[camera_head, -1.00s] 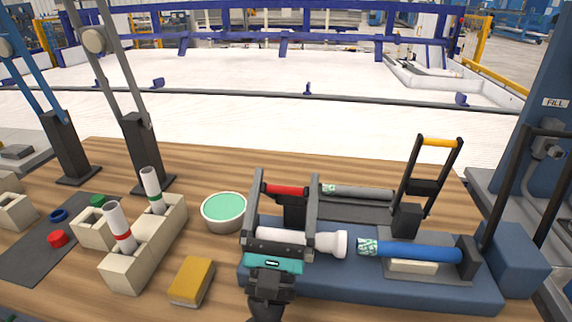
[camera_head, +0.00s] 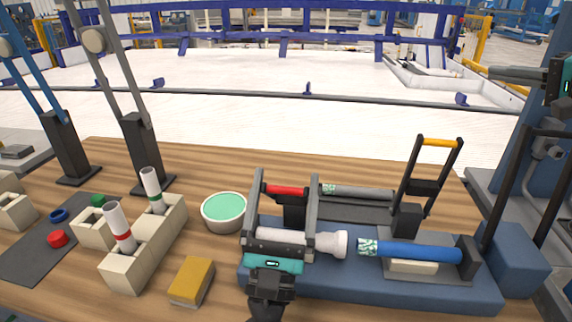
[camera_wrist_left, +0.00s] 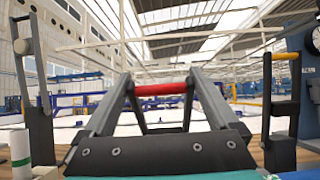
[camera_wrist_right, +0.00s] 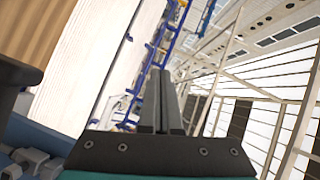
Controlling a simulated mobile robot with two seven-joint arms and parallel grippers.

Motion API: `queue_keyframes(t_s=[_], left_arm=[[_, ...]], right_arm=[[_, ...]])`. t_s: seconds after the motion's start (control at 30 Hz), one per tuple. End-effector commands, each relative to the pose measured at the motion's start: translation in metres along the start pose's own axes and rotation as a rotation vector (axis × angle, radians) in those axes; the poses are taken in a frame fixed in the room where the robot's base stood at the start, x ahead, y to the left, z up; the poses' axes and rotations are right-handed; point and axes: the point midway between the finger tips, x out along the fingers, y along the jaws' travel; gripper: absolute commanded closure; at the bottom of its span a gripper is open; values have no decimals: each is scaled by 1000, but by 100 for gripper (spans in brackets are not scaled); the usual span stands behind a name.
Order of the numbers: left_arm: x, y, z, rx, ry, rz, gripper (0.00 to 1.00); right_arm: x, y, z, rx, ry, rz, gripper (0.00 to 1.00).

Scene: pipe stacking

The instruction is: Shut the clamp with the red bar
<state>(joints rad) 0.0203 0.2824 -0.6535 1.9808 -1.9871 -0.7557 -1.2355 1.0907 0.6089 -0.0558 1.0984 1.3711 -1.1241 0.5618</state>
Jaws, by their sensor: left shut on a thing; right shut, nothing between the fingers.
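The red bar (camera_head: 287,190) is the crosspiece of a black clamp handle. It also shows in the left wrist view (camera_wrist_left: 162,89), lying between my fingertips. My left gripper (camera_head: 284,188) comes from the front edge and is shut on the red bar, one finger at each end. Its fingers partly hide the clamp. A white pipe (camera_head: 328,243) lies on the blue fixture (camera_head: 400,292) below and in front of the bar, partly behind my fingers. My right gripper (camera_head: 491,73) is shut and empty, high at the upper right; its closed fingers show in the right wrist view (camera_wrist_right: 160,105).
A second clamp with a yellow bar (camera_head: 440,142) stands raised at the right. A blue pipe (camera_head: 420,251) lies on the fixture. A green-filled bowl (camera_head: 223,211), yellow sponge (camera_head: 191,281) and cream holder (camera_head: 150,255) with two upright pipes stand left. Bare table lies behind.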

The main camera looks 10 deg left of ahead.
Motion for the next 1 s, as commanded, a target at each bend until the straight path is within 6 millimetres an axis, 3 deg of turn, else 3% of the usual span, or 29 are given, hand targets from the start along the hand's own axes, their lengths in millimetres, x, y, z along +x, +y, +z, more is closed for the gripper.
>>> queue_keyframes(t_s=[0.03, 0.2, 0.4, 0.53, 0.7, 0.83, 1.0], left_arm=[[-3, -1, -6, 0, 17, -5, 100], [-3, -1, -6, 0, 18, -6, 100], [-3, -1, -6, -1, 18, -6, 100], [-3, -1, -6, -1, 18, -6, 100], [-3, -1, -6, -1, 18, -6, 100], [-3, -1, -6, -1, 18, -6, 100], [-3, -1, -6, -1, 18, -6, 100]], right_arm=[[23, -23, 26, -25, -66, -9, 100], [76, -87, 110, -123, -256, 1, 100], [109, -146, 216, -266, -466, 71, 100], [110, -163, 280, -349, -600, 184, 100], [94, -165, 347, -455, -733, 405, 100], [76, -158, 380, -539, -776, 607, 100], [50, -149, 401, -632, -760, 856, 100]])
